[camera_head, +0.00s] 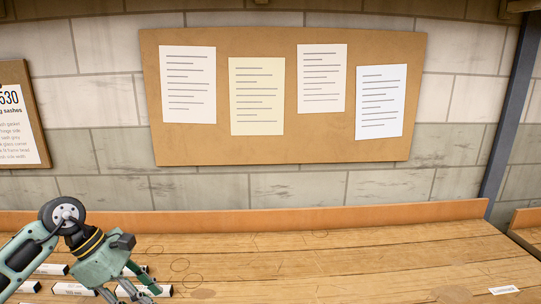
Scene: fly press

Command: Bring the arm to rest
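My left arm comes in from the lower left, bent at a dark round joint. Its green and black gripper (138,292) points down over the left part of the wooden bench (330,262). Its fingers look spread apart, with nothing clearly held between them, though the tips reach the bottom edge of the picture. It is close to several small white-labelled pieces on the bench, and I cannot tell whether it touches any. My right arm and gripper are not in view. No fly press shows in this view.
Several white-labelled pieces (52,269) lie around the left gripper. A low wooden backboard (300,218) runs along the bench's rear, below a pinboard (240,148) with paper sheets. A small label (503,290) lies at the right. The bench middle is clear. A blue-grey post (508,115) stands at right.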

